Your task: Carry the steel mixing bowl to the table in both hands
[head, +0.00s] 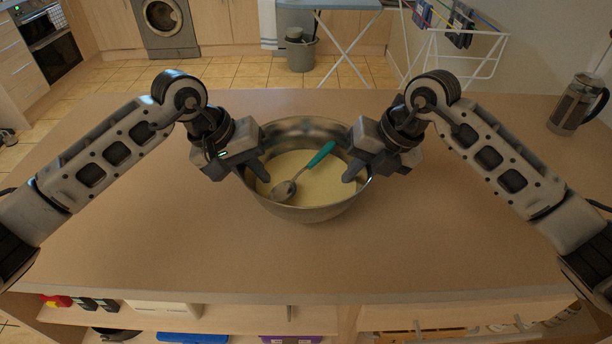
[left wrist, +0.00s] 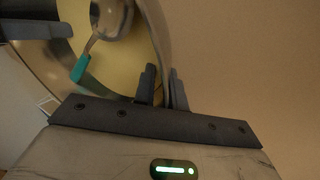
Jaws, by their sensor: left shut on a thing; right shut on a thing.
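The steel mixing bowl (head: 312,213) stands upright at the middle of the wooden table (head: 310,255), apparently resting on its top. It holds pale yellow batter (head: 292,163) and a spoon (head: 284,190) with a teal handle. My left gripper (head: 256,172) is shut on the bowl's left wall, one finger inside the rim. In the left wrist view, the fingers (left wrist: 162,88) pinch the bowl wall (left wrist: 160,40). My right gripper (head: 358,172) is shut on the bowl's right wall, also with a finger inside. The outer fingers are mostly hidden in the head view.
A glass coffee press (head: 578,105) stands at the table's right end. The tabletop around the bowl is clear. Shelves below the front edge hold several items. Behind the table are an ironing board (head: 345,5), a drying rack (head: 460,50), a bin (head: 300,55) and a washing machine (head: 165,25).

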